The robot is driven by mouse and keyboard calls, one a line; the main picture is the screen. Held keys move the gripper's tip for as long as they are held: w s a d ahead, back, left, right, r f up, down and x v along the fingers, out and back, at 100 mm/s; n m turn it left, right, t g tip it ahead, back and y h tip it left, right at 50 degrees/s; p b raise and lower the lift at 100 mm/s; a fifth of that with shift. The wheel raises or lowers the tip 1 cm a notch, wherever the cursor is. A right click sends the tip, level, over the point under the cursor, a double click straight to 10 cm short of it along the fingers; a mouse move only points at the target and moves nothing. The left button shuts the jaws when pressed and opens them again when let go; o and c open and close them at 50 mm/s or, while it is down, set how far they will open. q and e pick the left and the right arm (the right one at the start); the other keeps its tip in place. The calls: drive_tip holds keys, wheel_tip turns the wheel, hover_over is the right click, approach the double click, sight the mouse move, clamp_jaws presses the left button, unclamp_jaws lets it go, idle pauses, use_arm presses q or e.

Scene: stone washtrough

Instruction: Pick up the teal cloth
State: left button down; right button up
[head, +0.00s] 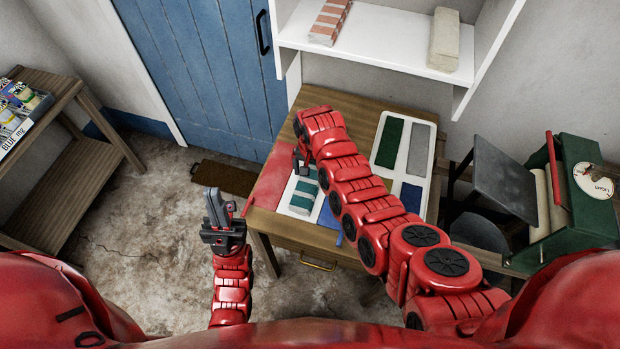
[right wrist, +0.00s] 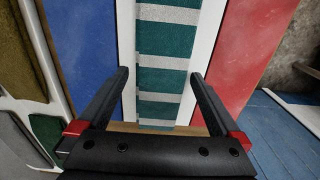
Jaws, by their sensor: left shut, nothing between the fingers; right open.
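The teal cloth (head: 303,198), with pale stripes, lies on a white strip on the wooden table, between a red panel and a blue panel. In the right wrist view the striped teal cloth (right wrist: 167,62) runs lengthwise between the fingers. My right gripper (right wrist: 158,76) is open, with one finger on each side of the cloth, and holds nothing. Whether the fingers touch the surface cannot be told. In the head view my right arm partly covers the table and cloth. My left gripper (head: 213,195) is shut and empty, left of the table, over the floor.
A white tray (head: 433,130) with green and grey-blue panels lies at the table's right. A wall shelf (head: 375,45) holds a red-striped bundle (head: 330,20) and a beige one (head: 444,40). A green machine (head: 580,190) stands at the right. A wooden stand (head: 75,160) is at the left.

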drive_tip(key=shift+f, duration=0.75)
drive_tip(key=shift+c, duration=0.3)
drive_tip(key=c, duration=1.1)
drive_tip(key=shift+r, duration=0.2)
